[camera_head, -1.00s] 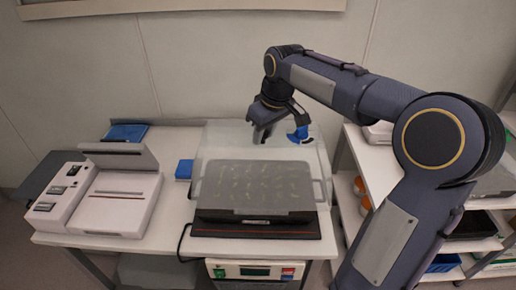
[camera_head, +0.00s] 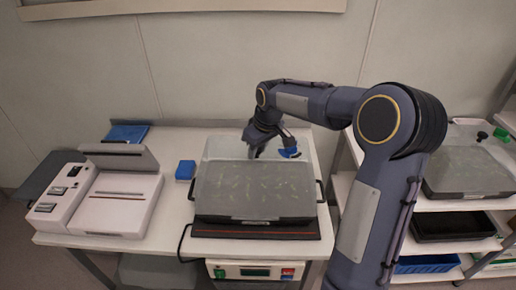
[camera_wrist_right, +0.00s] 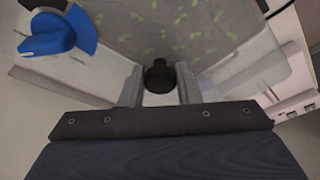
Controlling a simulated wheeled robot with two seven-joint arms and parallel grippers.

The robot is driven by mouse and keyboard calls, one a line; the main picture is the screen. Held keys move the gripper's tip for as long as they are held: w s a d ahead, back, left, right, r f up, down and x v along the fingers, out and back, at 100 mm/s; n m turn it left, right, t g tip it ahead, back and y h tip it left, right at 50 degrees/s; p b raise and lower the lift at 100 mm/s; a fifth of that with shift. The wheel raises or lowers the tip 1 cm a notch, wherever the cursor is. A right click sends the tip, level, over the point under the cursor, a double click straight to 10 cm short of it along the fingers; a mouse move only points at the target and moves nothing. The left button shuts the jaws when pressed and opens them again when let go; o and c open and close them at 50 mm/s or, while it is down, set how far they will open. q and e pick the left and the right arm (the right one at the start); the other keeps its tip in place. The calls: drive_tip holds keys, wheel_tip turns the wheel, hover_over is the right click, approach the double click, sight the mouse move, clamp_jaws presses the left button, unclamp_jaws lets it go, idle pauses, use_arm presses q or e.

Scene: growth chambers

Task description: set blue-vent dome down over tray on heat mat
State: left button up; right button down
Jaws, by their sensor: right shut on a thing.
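The clear dome (camera_head: 222,147) with a blue vent (camera_head: 289,152) is over the black tray (camera_head: 255,219) of seedlings on the heat mat (camera_head: 255,233). Its front edge lies close to the tray's front rim; I cannot tell whether the dome rests on the rim all round. My right gripper (camera_head: 258,148) is above the dome's back part. In the right wrist view its fingers (camera_wrist_right: 159,88) are shut about the dome's black knob (camera_wrist_right: 158,74), with the blue vent (camera_wrist_right: 52,36) at upper left and green seedlings blurred through the plastic. My left gripper is out of view.
A white device with a raised lid (camera_head: 118,202) stands at the left, with a small blue box (camera_head: 185,170) between it and the tray. A controller (camera_head: 255,271) sits below the mat. A shelf at right holds another dome-covered tray (camera_head: 468,172).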

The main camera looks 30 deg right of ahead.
drive_tip(key=shift+f+b, duration=0.35)
drive_tip(key=shift+f, duration=0.2)
drive_tip(key=c, duration=1.1)
unclamp_jaws()
drive_tip(key=shift+r, duration=0.15)
drive_tip(key=shift+r+p, duration=0.4)
drive_tip(key=a+v, duration=0.1)
drive_tip(key=v, duration=1)
drive_tip(key=s+a+m+t+y, duration=0.1)
drive_tip(key=s+a, duration=0.2)
drive_tip(key=s, duration=0.5)
drive_tip(key=s+a+m+y, duration=0.1)
drive_tip(key=s+a, duration=0.1)
drive_tip(key=s, duration=0.6)
drive_tip(key=s+a+f, duration=0.2)
drive_tip(key=s, duration=0.1)
drive_tip(key=s+a+f+m+t, duration=0.1)
drive_tip(key=s+a+f, duration=0.1)
drive_tip(key=s+f, duration=0.1)
drive_tip(key=s+a+f+m+y, duration=0.1)
drive_tip(key=s+a+f, duration=0.1)
drive_tip(key=s+f, duration=0.1)
drive_tip(key=shift+s+a+f, duration=0.15)
drive_tip(key=shift+s+a, duration=0.05)
drive_tip(key=shift+s, duration=0.35)
